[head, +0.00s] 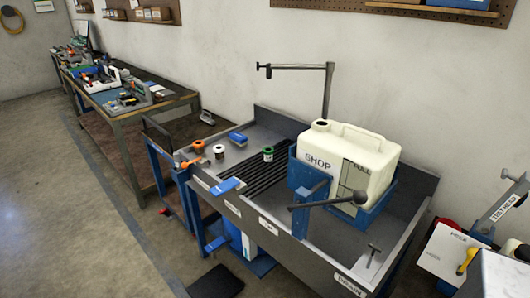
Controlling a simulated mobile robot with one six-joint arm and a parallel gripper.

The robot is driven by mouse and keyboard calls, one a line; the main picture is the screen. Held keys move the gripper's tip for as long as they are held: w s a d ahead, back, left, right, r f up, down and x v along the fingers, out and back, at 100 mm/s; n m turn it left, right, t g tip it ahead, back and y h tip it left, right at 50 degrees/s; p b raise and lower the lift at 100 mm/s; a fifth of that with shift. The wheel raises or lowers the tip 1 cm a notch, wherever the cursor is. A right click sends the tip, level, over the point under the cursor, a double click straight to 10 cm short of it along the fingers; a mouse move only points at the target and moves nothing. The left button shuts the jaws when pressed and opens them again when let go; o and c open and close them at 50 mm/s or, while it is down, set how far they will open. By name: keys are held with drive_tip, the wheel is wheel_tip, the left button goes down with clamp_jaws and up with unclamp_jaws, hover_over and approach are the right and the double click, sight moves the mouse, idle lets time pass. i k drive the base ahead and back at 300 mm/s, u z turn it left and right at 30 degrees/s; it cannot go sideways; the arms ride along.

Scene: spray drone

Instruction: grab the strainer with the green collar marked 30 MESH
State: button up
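A small strainer with a green collar (268,150) stands upright on the dark slatted rack of the grey sink bench, left of the white jug. A white band shows below its collar, but any 30 MESH marking is too small to read. Nothing seems to touch it. A small dark and pale cylinder (219,151) and an orange-topped piece (198,147) stand further left, near the bench's left end. My gripper is not in view.
A large white jug (345,158) marked SHOP sits in a blue holder right of the strainer. A metal post with a side arm (328,90) rises behind the bench. A blue block (237,137) lies left of the strainer. Workbenches (138,104) line the wall; floor at left is clear.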

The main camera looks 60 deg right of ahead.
sight(267, 151)
drive_tip(key=i, duration=1.6)
drive_tip(key=z, duration=0.05)
